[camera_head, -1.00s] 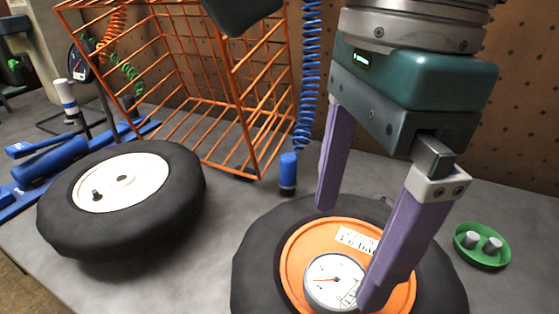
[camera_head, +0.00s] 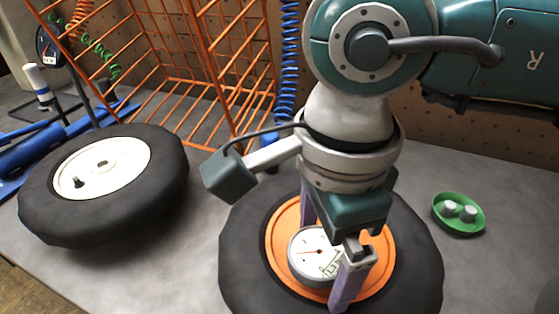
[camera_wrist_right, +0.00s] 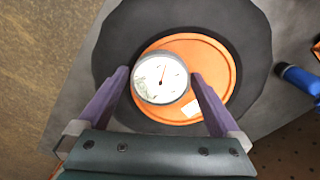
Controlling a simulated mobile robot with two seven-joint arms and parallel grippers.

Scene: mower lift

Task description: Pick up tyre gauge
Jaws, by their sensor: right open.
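The tyre gauge (camera_head: 316,254) is a round dial with a white face and red needle. It lies on the orange hub (camera_head: 283,235) of the right-hand tyre (camera_head: 245,262). My right gripper (camera_head: 325,245) is open, with its purple fingers lowered on either side of the gauge. In the right wrist view the gauge (camera_wrist_right: 160,78) sits between and just beyond the open fingertips (camera_wrist_right: 160,76), and I see no clear contact. Part of the gauge's right side is hidden by a finger in the head view. My left gripper is not in view.
Another tyre (camera_head: 100,215) with a white hub lies at the left. An orange wire basket (camera_head: 195,75) stands behind. A green dish (camera_head: 459,214) with small grey caps sits at the right. A blue coiled hose (camera_head: 287,60) hangs at the back. Grey bench top is bare between the tyres.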

